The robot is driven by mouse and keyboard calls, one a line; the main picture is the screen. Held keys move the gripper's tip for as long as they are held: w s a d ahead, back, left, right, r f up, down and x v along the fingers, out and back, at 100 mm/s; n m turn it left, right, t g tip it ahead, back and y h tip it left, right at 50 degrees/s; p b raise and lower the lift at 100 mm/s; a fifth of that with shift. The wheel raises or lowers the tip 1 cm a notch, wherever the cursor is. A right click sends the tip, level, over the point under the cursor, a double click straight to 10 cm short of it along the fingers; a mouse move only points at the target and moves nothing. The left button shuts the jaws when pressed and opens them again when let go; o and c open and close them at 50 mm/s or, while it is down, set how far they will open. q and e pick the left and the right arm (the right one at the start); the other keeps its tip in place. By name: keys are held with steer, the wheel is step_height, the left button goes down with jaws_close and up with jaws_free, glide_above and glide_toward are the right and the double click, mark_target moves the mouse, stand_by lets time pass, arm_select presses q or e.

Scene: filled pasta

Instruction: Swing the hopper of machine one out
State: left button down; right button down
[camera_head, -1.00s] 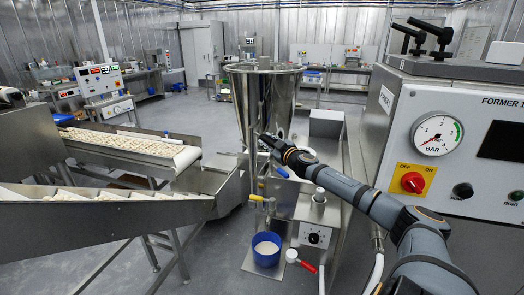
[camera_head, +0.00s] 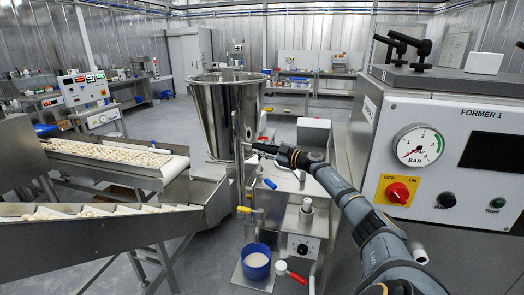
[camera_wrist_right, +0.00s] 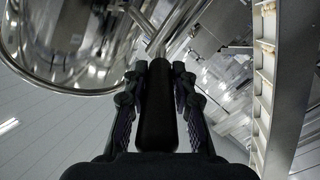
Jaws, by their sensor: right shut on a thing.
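The hopper (camera_head: 212,115) is a shiny steel cone in the middle of the head view. It stands out to the left of the machine body, beside an upright steel post (camera_head: 239,165). In the right wrist view the hopper (camera_wrist_right: 70,45) fills the upper left. My right gripper (camera_head: 262,148) reaches in from the right, just right of the post. In the wrist view my right gripper (camera_wrist_right: 158,85) is shut on a dark, round handle (camera_wrist_right: 158,115), which joins a steel bar leading up toward the hopper. My left gripper is not in view.
A conveyor of filled pasta (camera_head: 108,153) and an inclined steel chute (camera_head: 90,232) lie on the left. The FORMER 1 control box (camera_head: 450,150) stands on the right. A blue cup (camera_head: 257,262) sits low in front, near a red-handled valve (camera_head: 298,277).

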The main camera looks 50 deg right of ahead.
steer(key=shift+r, duration=0.2)
steer(key=c, duration=1.4)
jaws_free()
steer(key=o, duration=0.3)
steer(key=shift+w+a, duration=0.1)
steer(key=shift+a, duration=0.05)
steer(key=shift+f, duration=0.1)
